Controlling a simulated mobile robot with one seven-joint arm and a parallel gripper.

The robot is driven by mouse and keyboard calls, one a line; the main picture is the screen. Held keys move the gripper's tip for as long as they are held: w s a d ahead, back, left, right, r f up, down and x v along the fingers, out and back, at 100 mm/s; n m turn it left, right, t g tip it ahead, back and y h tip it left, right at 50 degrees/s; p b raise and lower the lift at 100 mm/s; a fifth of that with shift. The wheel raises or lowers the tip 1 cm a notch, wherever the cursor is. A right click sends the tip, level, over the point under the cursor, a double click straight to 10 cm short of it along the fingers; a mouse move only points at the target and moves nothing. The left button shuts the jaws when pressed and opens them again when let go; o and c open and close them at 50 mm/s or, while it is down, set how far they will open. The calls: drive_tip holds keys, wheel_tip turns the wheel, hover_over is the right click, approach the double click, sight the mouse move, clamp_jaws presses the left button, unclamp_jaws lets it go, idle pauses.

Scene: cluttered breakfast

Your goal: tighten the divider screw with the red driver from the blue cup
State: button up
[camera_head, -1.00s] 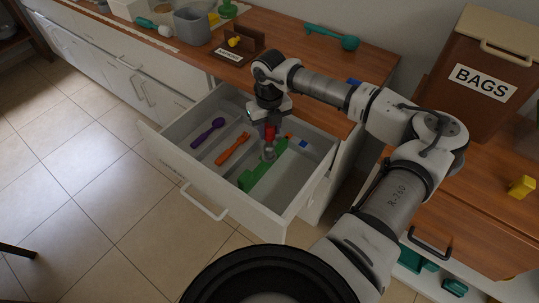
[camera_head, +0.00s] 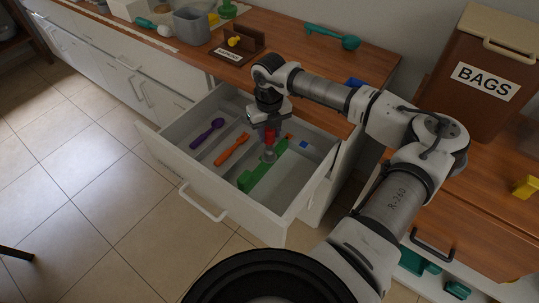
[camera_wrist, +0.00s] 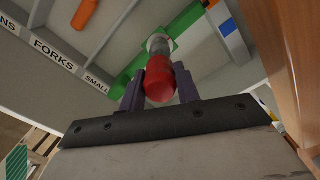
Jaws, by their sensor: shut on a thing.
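My gripper (camera_head: 268,130) is shut on the red driver (camera_head: 269,139), holding it over the open drawer. In the wrist view the red handle (camera_wrist: 160,86) sits between both fingers, and its grey shaft (camera_wrist: 158,44) points at the green divider. The green divider (camera_head: 255,178) runs along the drawer floor, and it also shows in the wrist view (camera_wrist: 128,78). The driver's tip is at or just above the divider; I cannot tell whether it touches. The screw is hidden by the driver. A small blue thing (camera_head: 354,82) behind my arm is mostly hidden; I cannot tell whether it is the cup.
The drawer (camera_head: 207,184) also holds a purple spoon (camera_head: 207,133) and an orange fork (camera_head: 232,149). The counter behind carries a teal ladle (camera_head: 333,37), a brown holder (camera_head: 238,42) and a grey bin (camera_head: 192,27).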

drive_tip(key=shift+f, duration=0.25)
drive_tip(key=o, duration=1.2)
drive_tip(key=shift+r, duration=0.1)
drive_tip(key=shift+o, duration=0.2)
wheel_tip(320, 180, up, 14)
drive_tip(key=b, duration=0.2)
